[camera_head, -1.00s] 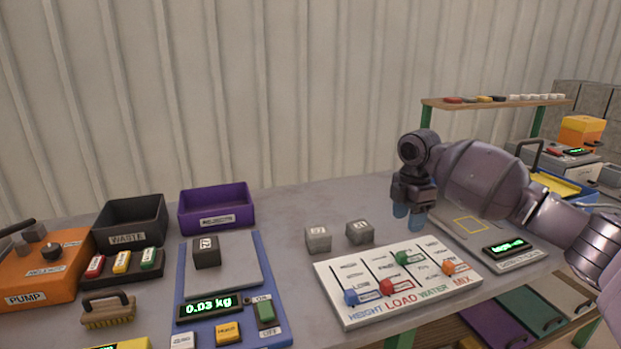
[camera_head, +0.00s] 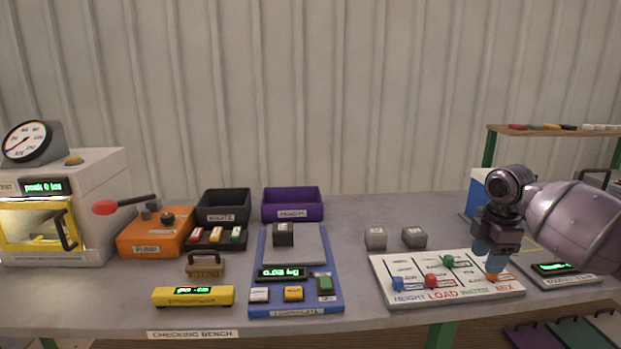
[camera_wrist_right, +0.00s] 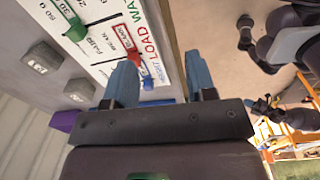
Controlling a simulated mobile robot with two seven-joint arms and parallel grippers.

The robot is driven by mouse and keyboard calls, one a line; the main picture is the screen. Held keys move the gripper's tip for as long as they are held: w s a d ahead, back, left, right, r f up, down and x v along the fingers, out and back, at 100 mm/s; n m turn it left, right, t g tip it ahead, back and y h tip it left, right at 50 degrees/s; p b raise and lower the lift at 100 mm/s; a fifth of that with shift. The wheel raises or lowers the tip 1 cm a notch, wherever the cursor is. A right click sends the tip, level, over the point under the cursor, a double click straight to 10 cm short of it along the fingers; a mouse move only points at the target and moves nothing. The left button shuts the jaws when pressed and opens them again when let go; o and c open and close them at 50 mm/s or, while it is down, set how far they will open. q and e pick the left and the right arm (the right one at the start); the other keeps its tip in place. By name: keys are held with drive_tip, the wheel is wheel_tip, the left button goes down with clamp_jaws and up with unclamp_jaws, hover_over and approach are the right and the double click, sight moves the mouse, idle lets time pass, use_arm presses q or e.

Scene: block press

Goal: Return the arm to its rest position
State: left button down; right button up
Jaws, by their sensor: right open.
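My right gripper (camera_head: 487,255) is at the right of the head view, pointing down with its blue fingers in front of the right end of the white slider board (camera_head: 420,302). It is open, and I see nothing held. In the right wrist view its two blue fingers (camera_wrist_right: 160,82) are apart, with the board and its blue knob (camera_wrist_right: 147,82) beyond them. Whether the fingertips touch the board is unclear. The purple-grey right arm reaches in from the right edge. My left arm and gripper do not show in the head view.
Two grey blocks (camera_head: 375,238) stand behind the board. A small display unit (camera_head: 560,281) lies right of it. A blue scale (camera_head: 258,245) with a dark block (camera_head: 283,234) on it stands left. Bins, an orange pump and a white press fill the left. A shelf (camera_head: 550,131) rises behind my arm.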

drive_tip(key=w+a+r+m+t, duration=0.3)
drive_tip(key=w+a+m+t, duration=0.1)
drive_tip(key=w+a+t, duration=0.4)
drive_tip(key=s+a+f+m+t+y, duration=0.3)
drive_tip(key=s+a+f+t+y, duration=0.2)
drive_tip(key=s+a+f, duration=0.3)
drive_tip(key=s+d+f+m+g+h, duration=0.1)
drive_tip(key=s+d+f+m, duration=0.1)
drive_tip(key=s+f, duration=0.6)
drive_tip(key=s+d+f+m+h+p, duration=0.1)
drive_tip(key=s+f+m, duration=0.3)
drive_tip(key=s, duration=1.2)
drive_tip(key=s+d+f+m+g+h, duration=0.1)
drive_tip(key=s+d+f+m+h, duration=0.2)
drive_tip(key=s+f, duration=0.9)
drive_tip(key=shift+s+f+m+g+p, duration=0.15)
drive_tip(key=shift+s+m+g+p, duration=0.15)
drive_tip(key=shift+s+p, duration=0.1)
